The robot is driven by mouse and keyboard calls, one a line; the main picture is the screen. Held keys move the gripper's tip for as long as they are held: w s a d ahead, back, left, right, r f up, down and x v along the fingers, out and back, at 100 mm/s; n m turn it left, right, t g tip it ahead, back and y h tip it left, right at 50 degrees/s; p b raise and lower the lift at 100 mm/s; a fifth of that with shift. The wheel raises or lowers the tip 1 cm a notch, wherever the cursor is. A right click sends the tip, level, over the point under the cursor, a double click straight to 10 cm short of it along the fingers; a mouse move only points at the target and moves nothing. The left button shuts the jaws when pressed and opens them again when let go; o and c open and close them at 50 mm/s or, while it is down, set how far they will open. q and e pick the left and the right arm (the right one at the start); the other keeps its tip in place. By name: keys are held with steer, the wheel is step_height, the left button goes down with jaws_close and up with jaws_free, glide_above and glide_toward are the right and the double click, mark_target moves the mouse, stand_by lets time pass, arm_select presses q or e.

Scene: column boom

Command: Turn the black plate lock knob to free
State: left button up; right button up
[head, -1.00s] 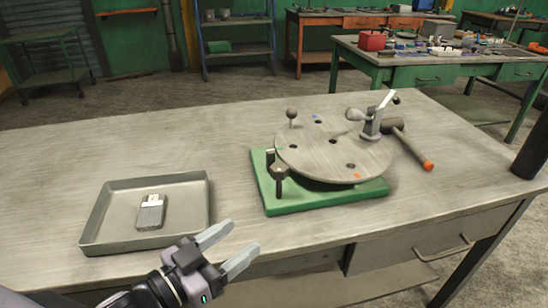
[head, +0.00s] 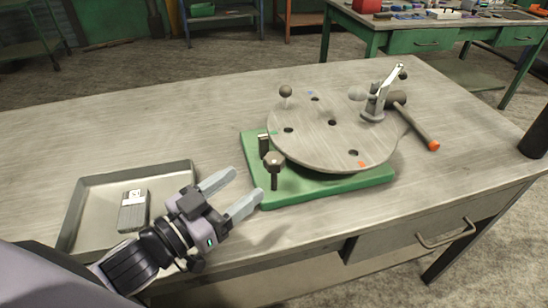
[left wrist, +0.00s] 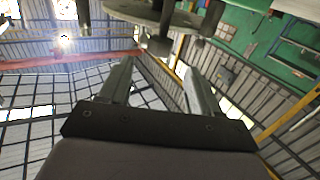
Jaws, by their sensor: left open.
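The black plate lock knob (head: 274,162) stands on a short stem at the front left corner of the green base (head: 330,190). The round grey plate (head: 325,135) sits on this base. My left gripper (head: 246,187) is open and empty, just left of the knob, its fingers pointing toward the base corner. I see no contact with the knob. In the left wrist view the open fingers (left wrist: 158,85) point up toward the plate's edge (left wrist: 140,12) and a dark knob shape (left wrist: 160,45) beyond the tips. My right gripper is not in view.
A small ball knob (head: 285,91) and a lever clamp (head: 376,105) are on the plate. A hammer with an orange handle end (head: 433,145) lies right of it. A grey tray (head: 85,180) holding a small grey device (head: 133,212) is at left. A black cylinder (head: 536,138) is at right.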

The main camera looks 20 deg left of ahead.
mark_target(270, 168)
arm_select(q)
steer(key=shift+p+x, duration=0.6)
steer(key=shift+x, duration=4.15)
steer(key=c, duration=0.9)
steer(key=shift+d+n+y, duration=0.15)
steer(key=shift+n+y, duration=0.15)
steer(key=shift+n+t+y, duration=0.3)
steer(key=shift+n+y, duration=0.1)
steer(key=shift+y, duration=0.2)
steer(key=shift+n+t+y+b, duration=0.3)
steer(key=shift+n+y+b, duration=0.3)
steer(key=shift+y, duration=0.7)
steer(key=o, duration=0.9)
